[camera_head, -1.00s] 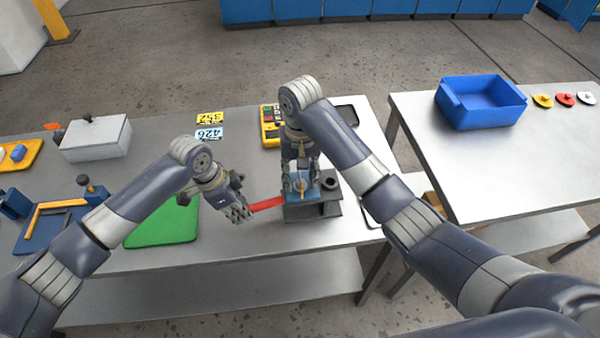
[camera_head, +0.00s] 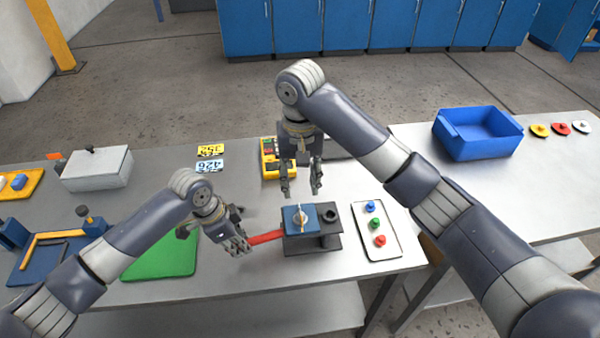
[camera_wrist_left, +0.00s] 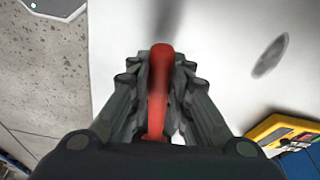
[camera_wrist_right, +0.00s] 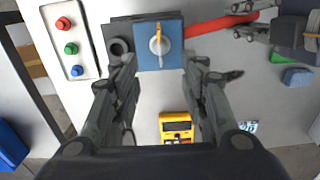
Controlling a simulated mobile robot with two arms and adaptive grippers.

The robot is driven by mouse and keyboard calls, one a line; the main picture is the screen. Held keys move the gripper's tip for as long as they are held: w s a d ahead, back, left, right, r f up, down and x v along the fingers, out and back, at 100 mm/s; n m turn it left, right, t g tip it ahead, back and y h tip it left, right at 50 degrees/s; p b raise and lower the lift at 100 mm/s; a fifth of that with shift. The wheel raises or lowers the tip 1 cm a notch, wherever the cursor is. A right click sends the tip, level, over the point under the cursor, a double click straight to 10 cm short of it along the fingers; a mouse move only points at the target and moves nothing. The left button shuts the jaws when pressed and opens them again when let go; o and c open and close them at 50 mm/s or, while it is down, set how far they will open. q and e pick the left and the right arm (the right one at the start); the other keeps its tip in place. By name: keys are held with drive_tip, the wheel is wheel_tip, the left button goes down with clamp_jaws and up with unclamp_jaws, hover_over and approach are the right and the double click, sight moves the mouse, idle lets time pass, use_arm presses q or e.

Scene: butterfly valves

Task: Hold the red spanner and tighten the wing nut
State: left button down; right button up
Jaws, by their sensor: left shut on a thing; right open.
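The red spanner (camera_head: 266,237) runs from my left gripper to the dark grey fixture block (camera_head: 312,243); it fills the left wrist view's middle (camera_wrist_left: 158,90). My left gripper (camera_head: 240,247) is shut on it. The wing nut (camera_head: 300,219), pale with an orange-yellow part, sits on the blue plate (camera_head: 291,226) on top of the block; it also shows in the right wrist view (camera_wrist_right: 159,44). My right gripper (camera_head: 301,193) is open and empty, above and behind the block, apart from the wing nut. The spanner's far end is hidden at the block in the head view.
A white tray with blue, green and red knobs (camera_head: 392,247) lies right of the block. A yellow meter (camera_head: 269,170) lies behind. A green mat (camera_head: 160,254) lies left. A blue bin (camera_head: 478,140) stands on the right table. A dark round hole piece is beside the blue plate.

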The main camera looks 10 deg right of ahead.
drive_tip(key=shift+r, duration=1.1)
use_arm(q)
drive_tip(key=c, duration=1.5)
unclamp_jaws()
drive_tip(key=shift+r, duration=0.1)
wheel_tip(320, 180, up, 7)
drive_tip(key=p, duration=0.7)
use_arm(e)
wheel_tip(320, 180, up, 7)
drive_tip(key=shift+r, duration=0.15)
